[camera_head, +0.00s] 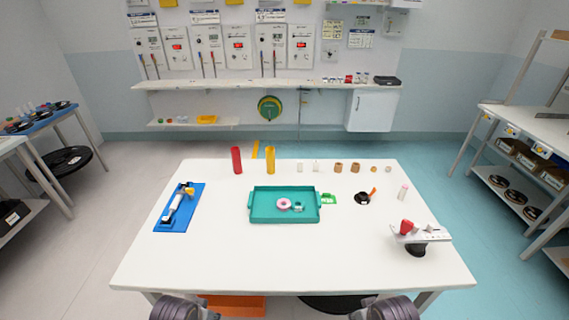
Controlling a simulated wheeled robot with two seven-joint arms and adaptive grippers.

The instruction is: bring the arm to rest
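Dark, rounded parts of my two arms show at the bottom edge of the head view, one left of the middle and one right. Both are low, in front of the near edge of the white table (290,262), and apart from it. No fingertips of either gripper can be made out, so what they hold is hidden.
On the table are a teal tray (250,206) with small parts, a blue board (164,224) with a device, red (237,160) and yellow (270,160) cylinders, several small spools, and a small stand (417,249) at right. The table's near part is clear.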

